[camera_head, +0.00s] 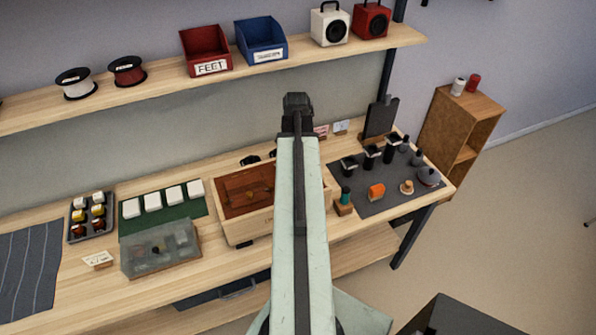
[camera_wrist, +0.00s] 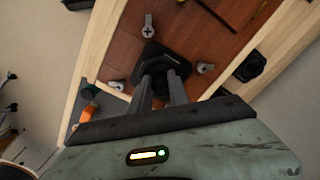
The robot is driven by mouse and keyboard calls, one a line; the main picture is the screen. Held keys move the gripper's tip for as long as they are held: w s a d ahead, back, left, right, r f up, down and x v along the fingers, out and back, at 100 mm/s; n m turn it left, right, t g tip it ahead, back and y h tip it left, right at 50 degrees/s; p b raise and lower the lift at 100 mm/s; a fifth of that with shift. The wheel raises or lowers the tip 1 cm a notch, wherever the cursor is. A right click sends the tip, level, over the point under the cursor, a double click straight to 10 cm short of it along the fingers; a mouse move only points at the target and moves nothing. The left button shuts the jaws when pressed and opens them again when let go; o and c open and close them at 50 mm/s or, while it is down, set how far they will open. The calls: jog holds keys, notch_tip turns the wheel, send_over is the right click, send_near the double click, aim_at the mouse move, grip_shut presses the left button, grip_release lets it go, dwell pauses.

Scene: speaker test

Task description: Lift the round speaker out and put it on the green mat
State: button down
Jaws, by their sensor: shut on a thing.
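A wooden box (camera_head: 255,224) with a reddish-brown inside stands mid-bench, partly behind my arm; its reddish-brown panel also fills the upper wrist view (camera_wrist: 190,32). My gripper (camera_wrist: 162,74) is shut on a black piece (camera_wrist: 152,53), apparently the round speaker, over that panel. The fingers hide much of it, and I cannot tell whether it is clear of the panel. Silver tabs with cross-head screws surround it, one above (camera_wrist: 148,26) and one right (camera_wrist: 205,68). The green mat (camera_head: 163,213) lies left of the box with several white squares on it. My gripper is hidden in the head view.
A clear-lidded case (camera_head: 160,249) stands in front of the green mat, and a tray of small parts (camera_head: 91,216) is left of it. Right of the box, a grey mat (camera_head: 375,207) holds several small items. A shelf (camera_head: 150,82) runs above the bench.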

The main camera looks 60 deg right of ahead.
jog(key=shift+d+r+p, duration=0.15)
jog(key=shift+r+p, duration=1.85)
jog(key=shift+r, duration=0.3)
